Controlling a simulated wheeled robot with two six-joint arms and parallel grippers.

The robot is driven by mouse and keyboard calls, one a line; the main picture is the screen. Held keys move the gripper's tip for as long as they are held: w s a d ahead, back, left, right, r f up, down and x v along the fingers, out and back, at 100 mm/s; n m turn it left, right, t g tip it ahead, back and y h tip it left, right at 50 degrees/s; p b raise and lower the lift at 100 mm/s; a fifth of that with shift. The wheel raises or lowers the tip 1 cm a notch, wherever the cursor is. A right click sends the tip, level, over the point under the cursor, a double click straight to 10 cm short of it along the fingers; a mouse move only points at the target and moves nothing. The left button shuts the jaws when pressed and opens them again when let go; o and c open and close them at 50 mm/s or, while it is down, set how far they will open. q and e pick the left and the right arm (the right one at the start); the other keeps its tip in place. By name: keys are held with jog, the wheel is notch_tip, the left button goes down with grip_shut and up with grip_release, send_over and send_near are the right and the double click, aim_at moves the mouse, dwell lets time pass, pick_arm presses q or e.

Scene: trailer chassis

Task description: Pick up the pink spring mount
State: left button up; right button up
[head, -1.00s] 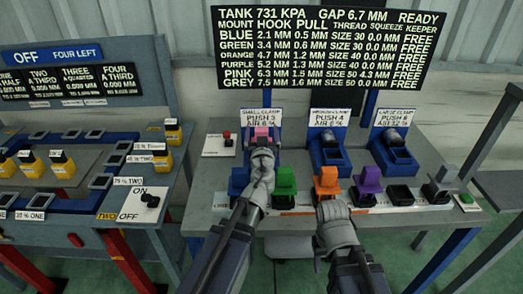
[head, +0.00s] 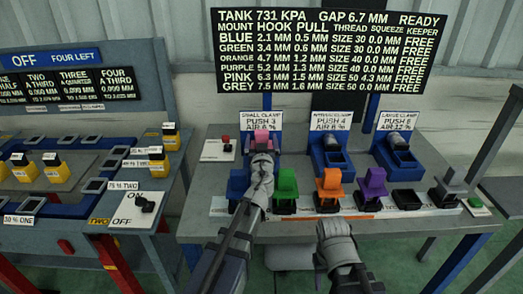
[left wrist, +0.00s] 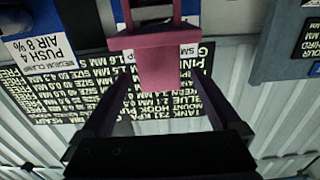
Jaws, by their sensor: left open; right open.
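The pink spring mount (head: 262,139) sits in the blue small clamp at the back left of the bench. My left gripper (head: 262,160) is just in front of it and hides its lower part. In the left wrist view the pink mount (left wrist: 157,62) shows between the two dark fingers of my left gripper (left wrist: 160,85). The fingers are open, with gaps on both sides of the mount. My right gripper (head: 333,228) is at the bench's front edge, below the orange mount, with nothing seen in it.
Blue (head: 238,183), green (head: 285,184), orange (head: 329,183), purple (head: 374,182) and grey (head: 449,187) mounts stand along the front. An empty black holder (head: 407,199) is between purple and grey. Medium (head: 332,157) and large (head: 396,158) clamps stand behind. A panel bench (head: 110,222) is at left.

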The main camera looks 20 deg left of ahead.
pick_arm(q)
jog(key=x, duration=0.2)
jog(key=shift+w+a, duration=0.1)
jog(key=shift+w, duration=0.3)
jog(key=shift+s, duration=0.1)
grip_shut()
dwell(0.3)
